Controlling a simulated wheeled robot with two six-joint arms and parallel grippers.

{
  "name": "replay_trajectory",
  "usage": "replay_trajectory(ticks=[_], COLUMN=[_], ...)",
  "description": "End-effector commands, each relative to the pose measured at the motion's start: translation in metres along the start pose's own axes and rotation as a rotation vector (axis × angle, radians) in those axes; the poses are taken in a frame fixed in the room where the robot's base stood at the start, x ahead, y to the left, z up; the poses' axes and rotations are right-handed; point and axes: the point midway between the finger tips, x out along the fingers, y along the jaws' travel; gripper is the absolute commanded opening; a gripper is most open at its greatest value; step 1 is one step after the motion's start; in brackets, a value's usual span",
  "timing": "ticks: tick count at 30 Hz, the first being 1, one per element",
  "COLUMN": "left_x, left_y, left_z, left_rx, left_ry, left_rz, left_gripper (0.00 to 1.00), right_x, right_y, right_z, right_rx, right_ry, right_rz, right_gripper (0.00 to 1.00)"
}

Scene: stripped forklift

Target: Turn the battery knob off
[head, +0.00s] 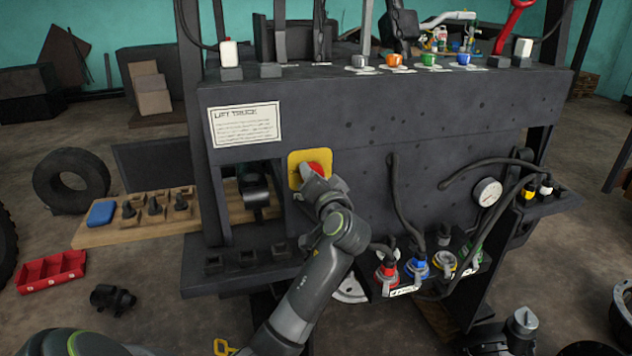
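The battery knob (318,168) is red and sits on a yellow plate (296,160) on the dark front panel of the forklift, below the white "LIFT TRUCK" label. My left arm comes up from the lower left, and its gripper (312,176) is right at the knob, covering its lower part. The fingers are small and partly hidden by the wrist, so I cannot tell whether they are closed on the knob or only in front of it. The knob's exact angle is hidden too. My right gripper is not in view.
Right of the knob, dark hoses run down to red, blue and yellow connectors (418,266) on a low shelf. A round gauge (487,192) is farther right. An opening with a dark cylindrical part (255,190) lies left of the knob. Levers stand along the top ledge.

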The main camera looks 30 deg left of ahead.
Motion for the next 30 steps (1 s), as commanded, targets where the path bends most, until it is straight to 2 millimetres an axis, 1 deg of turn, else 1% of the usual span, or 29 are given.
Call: replay_trajectory(ticks=[14, 15, 19, 20, 30], left_x=[0.0001, 0.0001, 0.0, 0.0, 0.0001], left_y=[-0.0002, -0.0002, -0.0001, -0.0001, 0.0001], left_z=[-0.0002, -0.0002, -0.0002, -0.0002, -0.0002], left_rx=[-0.015, -0.015, -0.015, -0.014, -0.013], left_ry=[0.0, 0.0, 0.0, 0.0, 0.0], left_rz=[0.0, 0.0, 0.0, 0.0, 0.001], left_gripper=[0.24, 0.49, 0.66, 0.69, 0.69], right_x=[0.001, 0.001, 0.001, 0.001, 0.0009], right_y=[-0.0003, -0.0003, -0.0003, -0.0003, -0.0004], right_z=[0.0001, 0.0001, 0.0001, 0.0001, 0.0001], right_rx=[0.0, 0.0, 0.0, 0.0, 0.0], right_ry=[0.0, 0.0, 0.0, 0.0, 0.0], right_rz=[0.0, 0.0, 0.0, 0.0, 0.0], right_gripper=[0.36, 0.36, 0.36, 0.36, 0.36])
